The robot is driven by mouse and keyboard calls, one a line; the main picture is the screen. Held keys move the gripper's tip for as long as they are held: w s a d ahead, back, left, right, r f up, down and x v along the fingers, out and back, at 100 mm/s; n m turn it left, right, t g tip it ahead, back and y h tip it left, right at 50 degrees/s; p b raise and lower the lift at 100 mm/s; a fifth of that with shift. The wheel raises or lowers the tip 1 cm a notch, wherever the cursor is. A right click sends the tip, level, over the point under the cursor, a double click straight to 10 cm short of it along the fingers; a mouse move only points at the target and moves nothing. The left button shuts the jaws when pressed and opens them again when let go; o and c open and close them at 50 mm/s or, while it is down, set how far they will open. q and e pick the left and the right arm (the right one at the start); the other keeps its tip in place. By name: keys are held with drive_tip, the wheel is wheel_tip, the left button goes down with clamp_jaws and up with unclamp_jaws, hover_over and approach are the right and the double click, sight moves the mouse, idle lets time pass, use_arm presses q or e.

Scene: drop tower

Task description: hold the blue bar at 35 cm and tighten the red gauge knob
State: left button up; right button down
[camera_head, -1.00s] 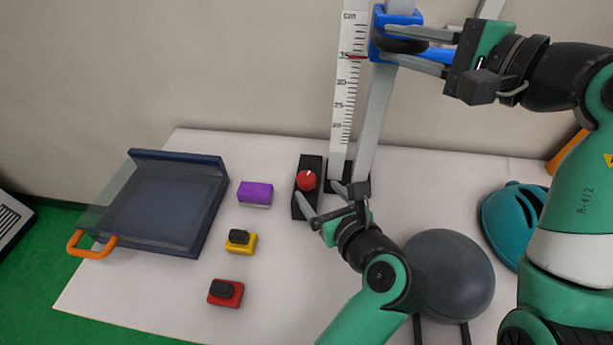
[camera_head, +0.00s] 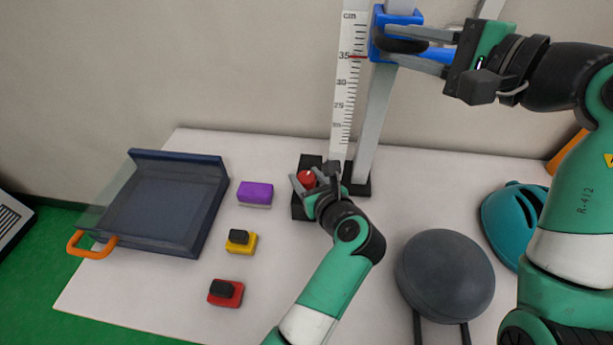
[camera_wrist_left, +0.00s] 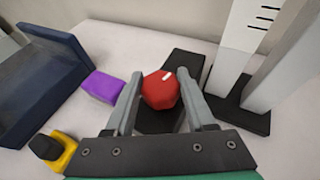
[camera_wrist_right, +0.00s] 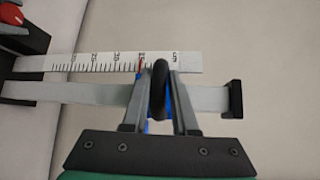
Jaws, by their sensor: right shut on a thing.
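The blue bar (camera_head: 436,54) is on the upright post, beside the scale, with the red mark at about 35 cm. My right gripper (camera_head: 398,48) is shut on its dark round part (camera_wrist_right: 160,88). The red gauge knob (camera_head: 307,178) sits on a black block (camera_head: 300,208) at the foot of the scale. It has a white mark on top in the left wrist view (camera_wrist_left: 161,89). My left gripper (camera_wrist_left: 162,98) is open, with one finger on each side of the knob. I cannot tell whether the fingers touch it.
The white scale (camera_head: 345,105) and grey post (camera_head: 375,125) stand just behind the knob. A purple block (camera_head: 255,192), a yellow block (camera_head: 242,244) and a red block (camera_head: 229,297) lie to the left. A navy tray (camera_head: 215,215) is further left. A grey dome (camera_head: 447,275) and teal helmet (camera_head: 510,215) are right.

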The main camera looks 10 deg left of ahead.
use_arm(q)
clamp_jaws()
drive_tip(key=shift+a+f+m+h, duration=0.1)
drive_tip(key=shift+m+h, duration=0.2)
drive_tip(key=shift+m+t+h, duration=0.4)
drive_tip(key=shift+m+h, duration=0.2)
drive_tip(key=shift+m+t+h, duration=0.4)
drive_tip(key=shift+m+h, duration=1.5)
drive_tip(key=shift+h, duration=0.3)
drive_tip(key=o, duration=0.7)
unclamp_jaws()
drive_tip(key=shift+o, duration=0.2)
